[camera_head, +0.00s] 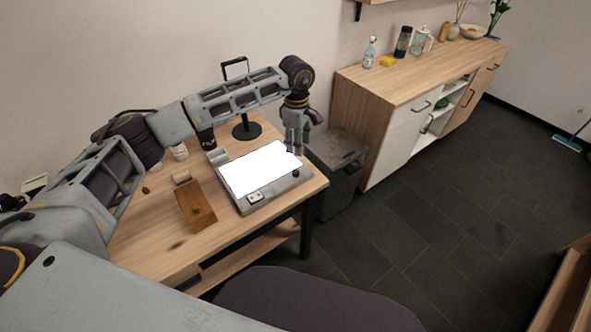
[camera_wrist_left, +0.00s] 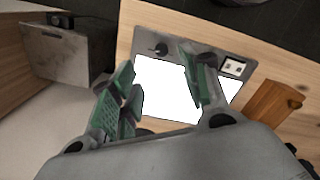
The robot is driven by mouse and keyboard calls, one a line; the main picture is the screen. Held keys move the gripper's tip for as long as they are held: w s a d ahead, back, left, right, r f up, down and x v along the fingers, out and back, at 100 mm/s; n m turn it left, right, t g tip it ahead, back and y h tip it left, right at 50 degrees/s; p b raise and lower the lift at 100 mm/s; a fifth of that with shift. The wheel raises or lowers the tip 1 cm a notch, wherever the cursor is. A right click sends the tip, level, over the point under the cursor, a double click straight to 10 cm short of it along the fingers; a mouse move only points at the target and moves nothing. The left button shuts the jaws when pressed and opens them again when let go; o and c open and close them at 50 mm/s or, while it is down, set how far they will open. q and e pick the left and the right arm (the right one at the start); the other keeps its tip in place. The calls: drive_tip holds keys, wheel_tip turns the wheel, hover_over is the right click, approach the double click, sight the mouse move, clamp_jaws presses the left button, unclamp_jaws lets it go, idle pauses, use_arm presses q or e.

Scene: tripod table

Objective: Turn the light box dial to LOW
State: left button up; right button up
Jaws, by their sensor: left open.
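The light box (camera_head: 235,197) lies on the wooden table, a grey case with a bright white panel. Its small black dial (camera_head: 295,173) is at the near right corner in the head view. The dial also shows in the left wrist view (camera_wrist_left: 161,49), beyond the fingers; its setting is too small to read. A pale plate with dark marks (camera_head: 255,197) is on the same edge. My left gripper (camera_head: 295,146) points down over the right side of the box. In the left wrist view its green-padded fingers (camera_wrist_left: 157,72) are apart with nothing between them. My right gripper is not in view.
A brown wooden board (camera_head: 195,206) lies left of the box. A black lamp stand (camera_head: 246,130) is behind it. A grey bin (camera_head: 338,165) stands beyond the table's right edge, next to a cabinet (camera_head: 375,105) with bottles on top.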

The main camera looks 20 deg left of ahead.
use_arm(q)
hover_over(295, 172)
wheel_tip(295, 172, down, 5)
drive_tip(key=shift+w+f+p, duration=0.1)
drive_tip(key=shift+f+p, duration=0.1)
drive_tip(key=shift+p, duration=0.1)
wheel_tip(295, 172, down, 6)
drive_tip(key=shift+d+f+p, duration=0.1)
drive_tip(key=shift+f+p, duration=0.05)
drive_tip(key=shift+p, duration=0.2)
drive_tip(key=shift+f, duration=0.9)
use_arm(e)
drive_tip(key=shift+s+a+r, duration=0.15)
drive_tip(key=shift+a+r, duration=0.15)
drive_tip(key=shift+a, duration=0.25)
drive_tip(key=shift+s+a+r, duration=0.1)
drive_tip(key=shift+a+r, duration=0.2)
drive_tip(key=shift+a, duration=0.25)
